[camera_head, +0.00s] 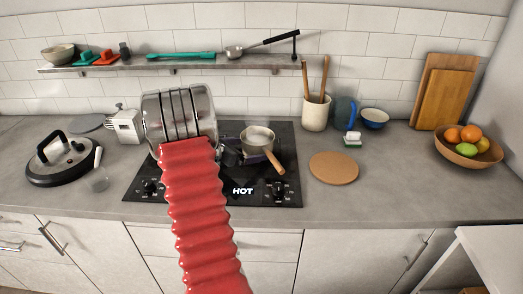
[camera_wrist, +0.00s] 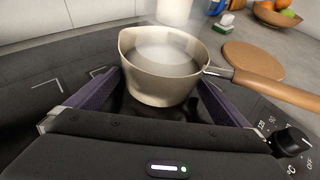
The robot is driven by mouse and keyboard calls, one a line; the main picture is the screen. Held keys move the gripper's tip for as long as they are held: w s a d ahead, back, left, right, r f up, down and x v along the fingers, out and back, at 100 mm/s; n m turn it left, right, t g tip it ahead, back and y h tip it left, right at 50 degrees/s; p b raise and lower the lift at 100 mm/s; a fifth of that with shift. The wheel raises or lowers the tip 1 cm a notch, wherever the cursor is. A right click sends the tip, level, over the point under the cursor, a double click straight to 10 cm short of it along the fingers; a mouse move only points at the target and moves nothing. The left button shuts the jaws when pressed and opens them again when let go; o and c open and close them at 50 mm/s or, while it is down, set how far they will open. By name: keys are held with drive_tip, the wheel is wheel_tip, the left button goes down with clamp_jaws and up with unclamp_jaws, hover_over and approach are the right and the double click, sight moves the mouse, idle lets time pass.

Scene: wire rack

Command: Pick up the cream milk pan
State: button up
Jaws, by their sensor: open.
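The cream milk pan (camera_head: 257,136) stands on the black hob (camera_head: 285,186), with a wooden handle (camera_head: 273,161) angled down to the right. In the wrist view the pan (camera_wrist: 158,80) holds pale steaming liquid, and its handle (camera_wrist: 275,92) points right. My gripper (camera_wrist: 158,88) is open and empty. Its two dark purple fingers lie low on either side of the pan's near lower part. I cannot tell whether either finger touches it. In the head view my gripper is small and partly hidden behind my red arm.
The hob shows "HOT" (camera_head: 243,191). A round cork board (camera_head: 334,168) lies right of it. A utensil crock (camera_head: 316,113), blue jug (camera_head: 344,112) and fruit bowl (camera_head: 468,152) stand further right. A shelf (camera_head: 180,66) runs above.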

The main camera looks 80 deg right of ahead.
drive_tip(key=shift+s+d+f, duration=0.2)
drive_tip(key=shift+s+d, duration=0.05)
drive_tip(key=shift+d, duration=0.15)
drive_tip(key=shift+r, duration=0.1)
drive_tip(key=c, duration=1.7)
drive_tip(key=shift+r, duration=0.2)
drive_tip(key=shift+c, duration=0.2)
wheel_tip(320, 180, up, 10)
drive_tip(key=shift+f, duration=0.2)
idle(0.4)
idle(0.7)
